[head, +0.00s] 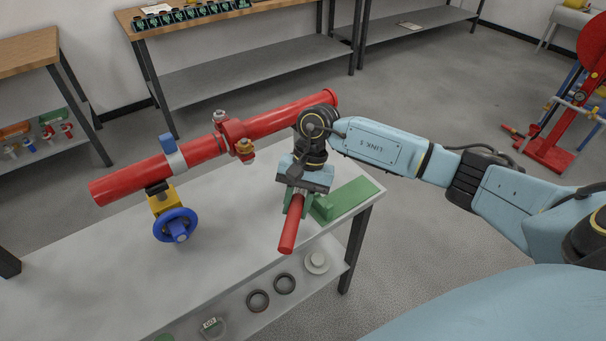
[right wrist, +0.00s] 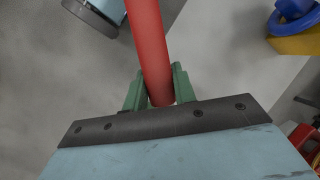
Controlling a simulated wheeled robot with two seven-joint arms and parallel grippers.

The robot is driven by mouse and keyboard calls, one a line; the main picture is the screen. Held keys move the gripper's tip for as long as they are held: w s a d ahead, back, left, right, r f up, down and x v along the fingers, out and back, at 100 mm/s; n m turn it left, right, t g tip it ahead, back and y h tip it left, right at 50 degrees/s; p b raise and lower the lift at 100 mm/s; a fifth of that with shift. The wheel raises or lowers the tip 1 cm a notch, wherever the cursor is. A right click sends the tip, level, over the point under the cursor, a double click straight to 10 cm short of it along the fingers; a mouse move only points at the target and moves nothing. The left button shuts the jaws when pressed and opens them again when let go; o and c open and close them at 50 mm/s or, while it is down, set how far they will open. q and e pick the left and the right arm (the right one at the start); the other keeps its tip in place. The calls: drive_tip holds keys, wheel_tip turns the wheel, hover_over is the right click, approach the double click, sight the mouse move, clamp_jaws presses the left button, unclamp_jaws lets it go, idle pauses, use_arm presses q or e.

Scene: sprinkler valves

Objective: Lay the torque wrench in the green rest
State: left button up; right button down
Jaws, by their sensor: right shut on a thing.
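The torque wrench shows as a red handle (head: 290,228) sticking out toward the front edge of the bench. It also shows in the right wrist view (right wrist: 151,45), running up the picture. My right gripper (head: 296,204) is shut on the handle, with its green fingers on either side of it (right wrist: 160,90). The rest of the wrench is hidden behind the gripper. The green rest (head: 348,197) sits on the right end of the bench, just right of the gripper. I cannot tell whether the wrench touches it. My left gripper is not in view.
A red pipe (head: 205,149) with fittings spans the grey bench (head: 225,235) behind the gripper. A blue handwheel (head: 176,226) on a yellow valve stands at left. Black rings (head: 258,301) lie on the lower shelf. The bench between handwheel and gripper is clear.

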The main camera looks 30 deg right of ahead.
drive_tip(key=w+d+m+t, duration=0.1)
drive_tip(key=m, duration=0.1)
drive_tip(key=w+d+r+m+t, duration=0.1)
drive_tip(key=d+m, duration=0.1)
drive_tip(key=m, duration=0.1)
drive_tip(key=w+d+m+t, duration=0.1)
drive_tip(key=d+m, duration=0.1)
drive_tip(key=shift+w+d+r+m, duration=0.1)
drive_tip(key=shift+w+r+m, duration=0.2)
drive_tip(key=shift+w+r, duration=0.1)
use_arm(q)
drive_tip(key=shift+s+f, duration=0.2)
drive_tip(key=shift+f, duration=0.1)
use_arm(e)
drive_tip(key=shift+w+d+r+m, duration=0.15)
drive_tip(key=shift+w+d+m, duration=0.1)
drive_tip(key=shift+d+m, duration=0.4)
use_arm(q)
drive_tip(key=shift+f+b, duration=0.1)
drive_tip(key=shift+b, duration=0.2)
use_arm(e)
drive_tip(key=shift+a, duration=0.1)
